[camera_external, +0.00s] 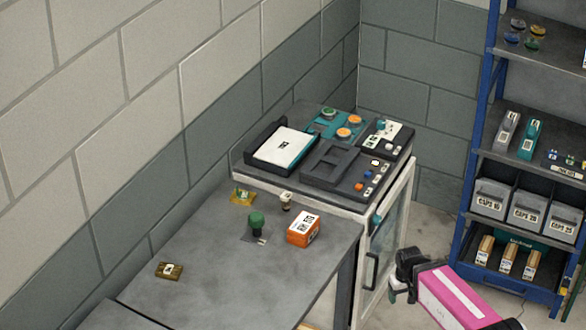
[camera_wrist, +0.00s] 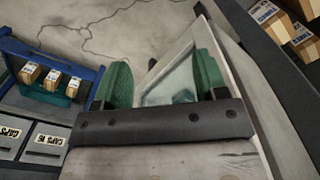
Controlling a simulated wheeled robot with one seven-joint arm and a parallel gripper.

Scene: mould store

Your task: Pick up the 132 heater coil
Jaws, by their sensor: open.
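I cannot make out a 132 label on anything, so I cannot tell which thing is the heater coil. The small labelled things on the grey table are a brown block (camera_external: 169,270), an orange box (camera_external: 303,229), a green-topped piece (camera_external: 257,223), a small pale-topped piece (camera_external: 286,201) and a yellow piece (camera_external: 243,197). My gripper (camera_external: 402,280) is to the right of the table, in front of the cabinet and below its top. In the wrist view my gripper (camera_wrist: 162,82) has its green fingers wide apart with nothing held between them.
A white cabinet (camera_external: 387,235) with a glass door bears several devices, including a black-framed unit (camera_external: 283,148). A blue shelf rack (camera_external: 469,190) at right holds grey bins (camera_external: 489,197) and tan boxes (camera_external: 507,254). More tan boxes (camera_wrist: 268,14) show in the wrist view. The table's front is mostly clear.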

